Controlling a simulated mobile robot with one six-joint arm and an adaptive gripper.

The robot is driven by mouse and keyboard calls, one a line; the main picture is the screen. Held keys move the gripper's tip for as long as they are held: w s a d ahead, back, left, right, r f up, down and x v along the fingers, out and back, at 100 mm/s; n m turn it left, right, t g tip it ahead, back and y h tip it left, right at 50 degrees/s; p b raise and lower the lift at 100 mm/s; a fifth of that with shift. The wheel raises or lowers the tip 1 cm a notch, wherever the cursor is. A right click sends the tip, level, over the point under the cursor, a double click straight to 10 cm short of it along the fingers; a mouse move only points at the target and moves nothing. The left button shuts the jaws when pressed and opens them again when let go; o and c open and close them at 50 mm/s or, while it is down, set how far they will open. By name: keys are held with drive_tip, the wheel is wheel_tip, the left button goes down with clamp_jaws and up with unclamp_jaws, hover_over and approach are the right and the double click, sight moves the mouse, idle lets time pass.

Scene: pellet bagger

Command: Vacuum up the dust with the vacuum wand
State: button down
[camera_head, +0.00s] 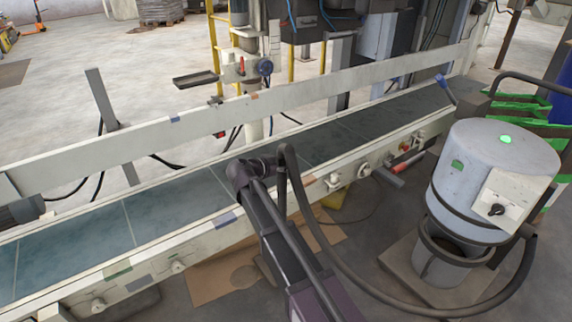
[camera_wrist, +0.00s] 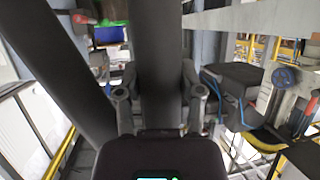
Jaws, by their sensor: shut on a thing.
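The vacuum (camera_head: 470,190) is a grey drum with a green light and a dark knob, on the floor at the right in the head view. Its black hose (camera_head: 350,283) loops across to my arm, over the conveyor's near edge. In the wrist view my gripper (camera_wrist: 159,95) is shut on the thick black vacuum wand (camera_wrist: 156,50), with one finger on each side. In the head view the wrist is above the conveyor belt (camera_head: 170,208), and I cannot clearly make out the wand's mouth. I cannot pick out the dust for certain.
The conveyor's pale side rails (camera_head: 330,88) run diagonally across the head view. A yellow-framed machine with a blue round part (camera_head: 265,67) stands behind it. Cardboard (camera_head: 222,278) with a dark patch lies on the floor in front. Green crates (camera_head: 520,108) stand behind the vacuum.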

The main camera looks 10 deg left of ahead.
drive_tip(key=s+a, duration=1.4)
drive_tip(key=s, duration=0.2)
drive_tip(key=shift+s, duration=0.15)
idle(3.0)
drive_tip(key=shift+s, duration=0.15)
idle(0.5)
